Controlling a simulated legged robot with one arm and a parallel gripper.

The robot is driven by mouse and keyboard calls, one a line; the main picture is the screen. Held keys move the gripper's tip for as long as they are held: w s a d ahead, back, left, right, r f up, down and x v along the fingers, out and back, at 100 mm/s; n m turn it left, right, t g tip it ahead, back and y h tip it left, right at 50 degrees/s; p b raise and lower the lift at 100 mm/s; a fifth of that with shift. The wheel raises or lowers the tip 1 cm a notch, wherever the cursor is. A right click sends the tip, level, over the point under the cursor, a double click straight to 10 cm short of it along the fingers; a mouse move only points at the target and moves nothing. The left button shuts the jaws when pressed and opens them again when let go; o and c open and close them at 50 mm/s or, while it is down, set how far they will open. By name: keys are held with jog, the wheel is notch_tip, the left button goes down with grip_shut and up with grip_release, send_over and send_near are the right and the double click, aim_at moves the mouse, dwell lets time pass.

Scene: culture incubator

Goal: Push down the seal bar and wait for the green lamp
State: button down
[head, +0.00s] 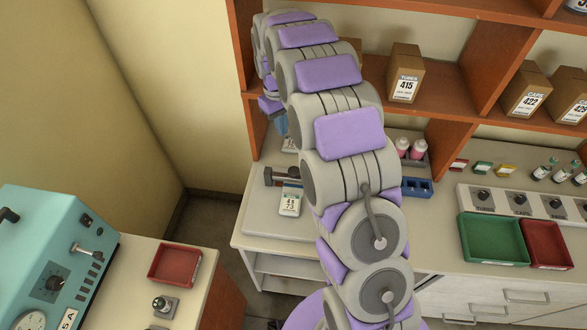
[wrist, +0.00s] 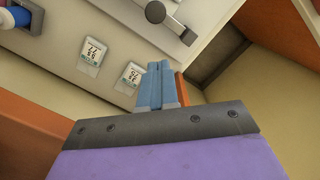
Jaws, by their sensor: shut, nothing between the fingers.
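A grey bar with a dark, knob-like end, apparently the seal bar (head: 282,176), is at the left end of the pale bench, partly hidden by my arm. I see no lit green lamp.
White cards with printed numbers (wrist: 131,78) lie near the bar. Shelves with cardboard boxes (head: 405,73) stand behind the bench. Green (head: 493,238) and red trays sit at right. A teal machine (head: 45,255) and a red tray (head: 175,264) are at left, across a floor gap.

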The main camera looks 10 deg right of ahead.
notch_tip(320, 180, up, 3)
jog(key=shift+w+a+f, duration=0.1)
jog(key=shift+w, duration=0.05)
dwell(0.6)
jog(key=s+d+r+m+b, duration=0.1)
jog(key=s+r, duration=0.2)
jog(key=s, duration=0.7)
jog(key=s+r+m+b, duration=0.1)
jog(key=s+r, duration=0.2)
jog(key=s, duration=0.8)
jog(key=s+f+m+b, duration=0.1)
jog(key=s+f+m, duration=0.1)
jog(key=s, duration=2)
jog(key=shift+d+f+m+g, duration=0.3)
jog(key=shift+d+f, duration=0.05)
jog(key=shift+f, duration=0.5)
jog(key=shift+d, duration=0.1)
